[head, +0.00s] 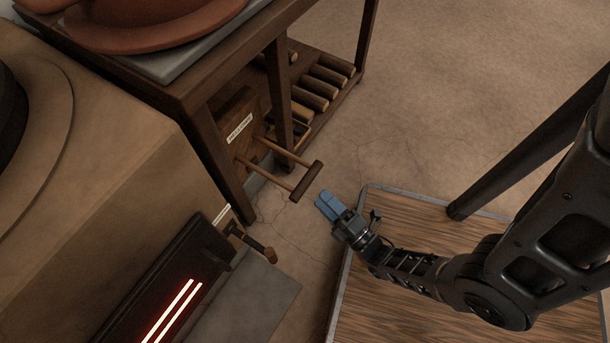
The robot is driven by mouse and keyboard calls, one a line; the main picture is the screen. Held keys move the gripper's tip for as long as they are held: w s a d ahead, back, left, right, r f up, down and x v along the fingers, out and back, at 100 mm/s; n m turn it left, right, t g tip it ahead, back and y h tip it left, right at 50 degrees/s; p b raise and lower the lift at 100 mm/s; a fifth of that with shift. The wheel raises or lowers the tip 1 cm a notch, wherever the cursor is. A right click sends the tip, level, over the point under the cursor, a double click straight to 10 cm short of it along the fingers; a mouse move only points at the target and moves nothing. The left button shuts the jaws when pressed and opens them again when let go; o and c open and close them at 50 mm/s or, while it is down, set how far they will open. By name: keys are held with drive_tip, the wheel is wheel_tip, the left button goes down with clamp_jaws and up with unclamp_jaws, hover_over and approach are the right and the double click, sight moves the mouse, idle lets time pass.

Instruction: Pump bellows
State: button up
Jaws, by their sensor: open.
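The bellows (239,120) is a brown wooden box with a white label, set low at the side of the dark wooden table. Two rods run out from it to a wooden crossbar handle (307,181). My gripper (325,203) has blue fingertips and is just to the right of and below the handle. It looks apart from the handle, with nothing seen in it. The gap between its fingers is hard to make out at this angle.
A stove with a dark door (185,275) and glowing slots stands at the lower left, its handle (254,245) sticking out. The dark wooden table (170,103) has legs near the bellows and a lower shelf with several wooden rollers (327,74). Open floor (460,70) lies at the upper right.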

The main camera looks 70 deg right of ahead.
drive_tip(key=w+d+r+m+g+h, duration=0.1)
drive_tip(key=w+d+r+m+h, duration=0.1)
drive_tip(key=w, duration=0.6)
drive_tip(key=d+h, duration=0.1)
drive_tip(key=d, duration=0.1)
drive_tip(key=shift+d+g+p, duration=0.35)
drive_tip(key=shift+g+p, duration=0.05)
clamp_jaws()
idle(0.4)
